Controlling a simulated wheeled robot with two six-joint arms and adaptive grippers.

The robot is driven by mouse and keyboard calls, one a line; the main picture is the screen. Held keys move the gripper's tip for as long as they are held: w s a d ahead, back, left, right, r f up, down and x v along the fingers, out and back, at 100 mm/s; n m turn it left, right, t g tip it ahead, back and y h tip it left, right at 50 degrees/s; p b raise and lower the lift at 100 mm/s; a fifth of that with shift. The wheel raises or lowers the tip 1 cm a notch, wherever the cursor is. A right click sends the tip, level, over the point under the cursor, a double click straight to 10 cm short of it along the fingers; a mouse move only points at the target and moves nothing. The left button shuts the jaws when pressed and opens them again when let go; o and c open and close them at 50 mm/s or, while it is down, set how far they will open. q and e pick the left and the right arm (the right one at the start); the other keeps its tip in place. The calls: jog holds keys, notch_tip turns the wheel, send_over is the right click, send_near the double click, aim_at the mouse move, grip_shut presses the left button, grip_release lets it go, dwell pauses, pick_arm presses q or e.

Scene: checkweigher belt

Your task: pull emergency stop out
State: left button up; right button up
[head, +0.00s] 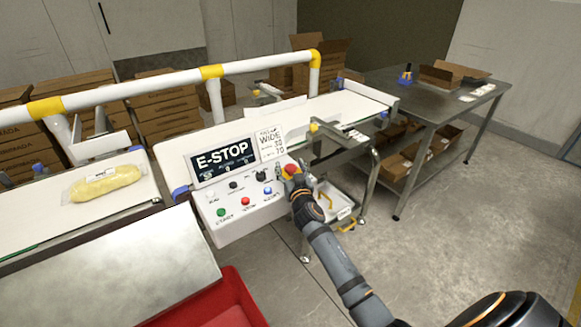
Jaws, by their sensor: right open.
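The white control box (232,222) stands in front of the belt, and its screen (225,160) reads "E-STOP". The red emergency stop button (291,169) is at the box's right end. My right gripper (293,178) is at the button, with its fingers close around or beside it. It is open, but the fingers are small and partly hidden, so contact cannot be told. My left gripper does not show.
Several small buttons, including a green one (221,212) and a red one (245,201), sit on the box. A bagged yellow item (104,182) lies on the left belt. A red bin (225,300) is at the front. A metal table (440,92) stands at the right.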

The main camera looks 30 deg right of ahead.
grip_shut()
jog(key=shift+w+r, duration=0.1)
jog(key=shift+r, duration=0.45)
jog(key=shift+c, duration=1.7)
grip_release()
jog(key=o, duration=0.3)
jog(key=shift+r, duration=0.1)
jog(key=shift+o, duration=0.2)
jog(key=v, duration=1.2)
